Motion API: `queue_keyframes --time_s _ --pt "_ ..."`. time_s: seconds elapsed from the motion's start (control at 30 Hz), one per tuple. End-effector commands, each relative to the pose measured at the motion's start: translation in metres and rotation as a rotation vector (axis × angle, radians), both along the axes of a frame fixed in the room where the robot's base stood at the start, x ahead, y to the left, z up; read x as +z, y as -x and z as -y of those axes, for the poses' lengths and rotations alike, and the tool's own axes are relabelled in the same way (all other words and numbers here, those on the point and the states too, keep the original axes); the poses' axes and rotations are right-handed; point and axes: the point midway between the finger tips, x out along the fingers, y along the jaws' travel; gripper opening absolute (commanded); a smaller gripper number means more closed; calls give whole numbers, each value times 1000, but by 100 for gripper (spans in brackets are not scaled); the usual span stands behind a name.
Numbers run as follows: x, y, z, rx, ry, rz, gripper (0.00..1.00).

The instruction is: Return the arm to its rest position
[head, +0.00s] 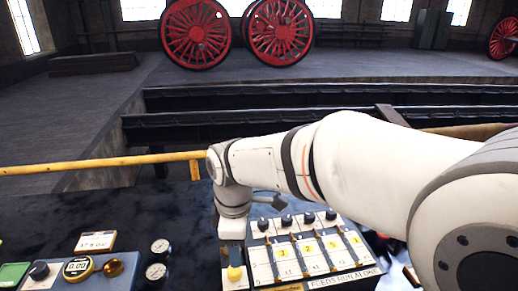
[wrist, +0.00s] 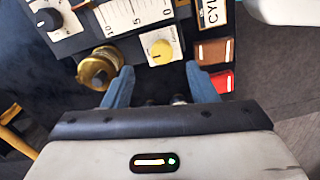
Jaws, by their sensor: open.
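My arm reaches in from the right in the head view and bends down at the wrist over the control panel (head: 312,250). In the wrist view my gripper (wrist: 159,69) shows two blue-grey fingers spread apart, with nothing held between them. A yellow button (wrist: 162,50) on a white plate appears just beyond the fingertips, and a brass fitting (wrist: 99,68) appears beside the left finger. I cannot tell the distance to either. In the head view the fingers are not clearly visible.
The panel carries several black-knobbed levers (head: 287,221). A yellow rail (head: 105,164) runs behind. Brown (wrist: 213,51) and red (wrist: 214,82) blocks show in the wrist view. Red wheels (head: 196,34) stand far back.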

Motion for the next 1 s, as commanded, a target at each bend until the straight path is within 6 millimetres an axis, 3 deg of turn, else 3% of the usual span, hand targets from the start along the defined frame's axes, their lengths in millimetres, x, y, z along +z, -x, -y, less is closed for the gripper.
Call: queue_keyframes --time_s 0.17,0.3,0.4,0.5,0.7,1.0 --pt "11 4 71 -398 -42 54 52" --pt "14 24 141 -855 -96 109 52" --pt "12 43 178 -1147 -136 144 52" --pt "8 60 203 -1376 -172 172 52" --pt "2 77 224 -1593 -209 197 52" --pt "2 77 224 -1597 -210 197 52"
